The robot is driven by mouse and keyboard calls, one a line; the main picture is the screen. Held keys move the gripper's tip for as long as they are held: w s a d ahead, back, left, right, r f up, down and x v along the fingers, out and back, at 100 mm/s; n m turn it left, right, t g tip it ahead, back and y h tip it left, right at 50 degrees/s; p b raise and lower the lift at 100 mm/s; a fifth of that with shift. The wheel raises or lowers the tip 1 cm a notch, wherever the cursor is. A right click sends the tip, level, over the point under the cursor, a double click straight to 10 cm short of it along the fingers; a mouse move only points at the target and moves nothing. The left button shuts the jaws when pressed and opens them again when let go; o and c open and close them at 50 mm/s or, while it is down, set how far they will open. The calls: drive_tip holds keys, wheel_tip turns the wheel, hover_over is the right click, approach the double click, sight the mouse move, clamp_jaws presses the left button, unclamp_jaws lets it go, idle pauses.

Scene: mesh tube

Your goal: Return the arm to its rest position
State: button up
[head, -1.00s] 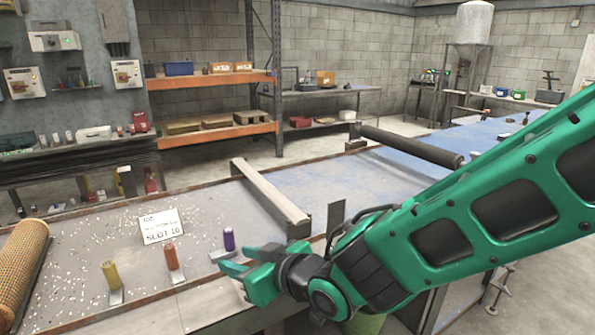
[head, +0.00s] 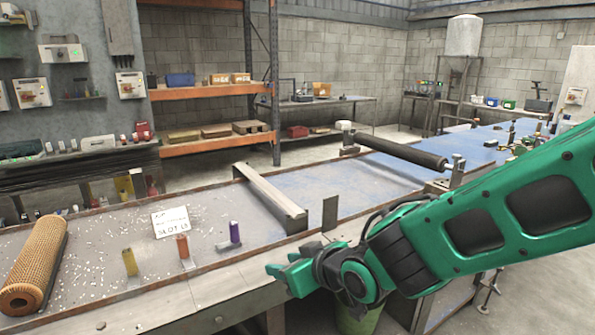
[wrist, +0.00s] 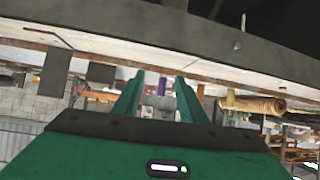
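My gripper (head: 282,275) is green and hangs just off the front edge of the workbench in the head view, to the right of the coloured cylinders. In the wrist view my gripper (wrist: 153,88) shows two green fingers standing apart with a gap between them and nothing held. The purple cylinder (head: 234,231) stands on the bench left of and beyond the gripper; it also shows between the fingers in the wrist view (wrist: 162,87), at a distance. An orange-red cylinder (head: 183,246) and a yellow one (head: 130,262) stand further left.
A mesh tube (head: 36,262) lies at the bench's left end. A metal crossbar (head: 270,197) and a dark roller (head: 402,151) span the bench. A green bin (head: 357,320) is on the floor below my arm.

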drive_tip(key=s+d+f+m+g+h, duration=0.15)
drive_tip(key=d+m+h, duration=0.25)
drive_tip(key=d, duration=1.2)
drive_tip(key=s+d+f+m+g+h, duration=0.1)
drive_tip(key=s+d+m+g+h, duration=0.15)
drive_tip(key=d, duration=1.35)
drive_tip(key=s+d+m+g, duration=0.2)
drive_tip(key=s+d+m, duration=0.2)
drive_tip(key=s, duration=0.6)
drive_tip(key=s+d+m+g, duration=0.3)
drive_tip(key=s+d, duration=0.4)
drive_tip(key=s, duration=0.4)
drive_tip(key=shift+s+d+r+m, duration=0.15)
drive_tip(key=shift+d+r+m, duration=0.1)
drive_tip(key=shift+r+m, duration=0.15)
drive_tip(key=shift+c, duration=0.9)
